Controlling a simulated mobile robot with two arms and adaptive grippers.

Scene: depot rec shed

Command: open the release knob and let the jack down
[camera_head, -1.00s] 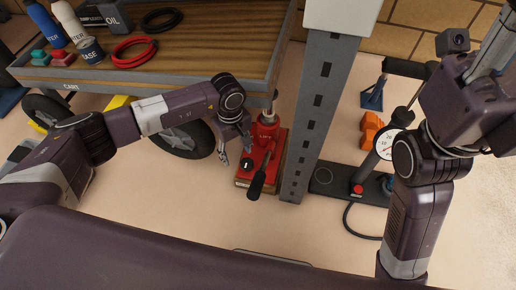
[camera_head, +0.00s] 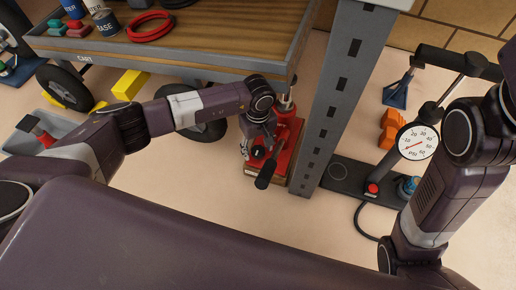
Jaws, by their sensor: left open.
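The red jack (camera_head: 287,138) stands upright on a wooden block, under the near right corner of the wooden-topped cart (camera_head: 160,64). Its ram reaches up to the cart's edge; my arm partly hides the body, and I cannot tell if they touch. A black lever or socket (camera_head: 266,175) sticks out low at the jack's front. A small dark round knob (camera_head: 258,153) with a pale mark sits just left of it. My left gripper (camera_head: 247,150) is open, pointing down right beside the knob; contact cannot be told. My right gripper is out of view.
A grey slotted post (camera_head: 335,95) stands close to the jack's right. Open floor lies in front.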

